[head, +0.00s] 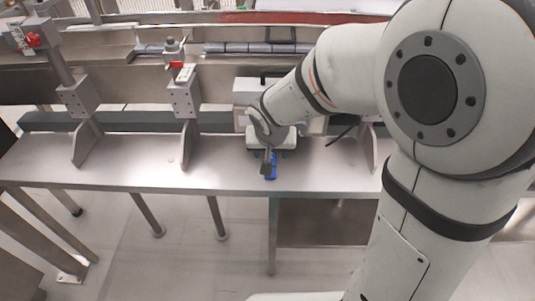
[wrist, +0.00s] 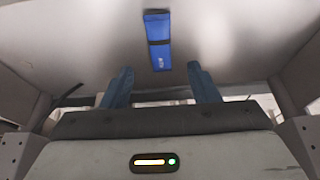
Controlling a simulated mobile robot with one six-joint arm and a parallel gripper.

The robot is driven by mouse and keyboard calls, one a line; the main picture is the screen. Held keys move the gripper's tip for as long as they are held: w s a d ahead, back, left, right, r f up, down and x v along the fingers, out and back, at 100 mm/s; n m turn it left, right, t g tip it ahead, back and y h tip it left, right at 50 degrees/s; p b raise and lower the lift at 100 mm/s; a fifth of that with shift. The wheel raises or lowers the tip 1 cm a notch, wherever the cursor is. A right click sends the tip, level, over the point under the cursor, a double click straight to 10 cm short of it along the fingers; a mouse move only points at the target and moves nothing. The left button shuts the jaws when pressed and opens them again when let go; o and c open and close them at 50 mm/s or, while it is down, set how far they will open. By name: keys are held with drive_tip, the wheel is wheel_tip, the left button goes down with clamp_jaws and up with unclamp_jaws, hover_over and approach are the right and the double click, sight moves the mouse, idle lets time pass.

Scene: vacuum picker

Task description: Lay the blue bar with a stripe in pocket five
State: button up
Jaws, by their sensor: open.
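The blue bar (wrist: 158,52) lies flat on the metal table in the wrist view, with a dark stripe across it and small light lettering near one end. In the head view the blue bar (head: 271,170) shows only in part near the table's front edge, partly hidden by my gripper (head: 268,160). In the wrist view my gripper (wrist: 160,82) has its two blue fingers spread wide with nothing between them. The bar lies beyond the fingertips, roughly centred between them. I cannot make out a numbered pocket in either view.
The metal table (head: 120,165) is bare to the left of my gripper. Upright grey brackets (head: 184,95) stand along a dark rail (head: 140,121) behind it. A row of dark blocks (head: 250,48) lies farther back. My arm hides much of the right side.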

sight(271, 160)
drive_tip(key=b+x, duration=0.1)
drive_tip(key=x, duration=0.5)
drive_tip(key=shift+w+f, duration=0.15)
drive_tip(key=shift+f, duration=0.1)
drive_tip(key=shift+c, duration=0.2)
drive_tip(key=c, duration=1.1)
drive_tip(key=shift+r, duration=0.1)
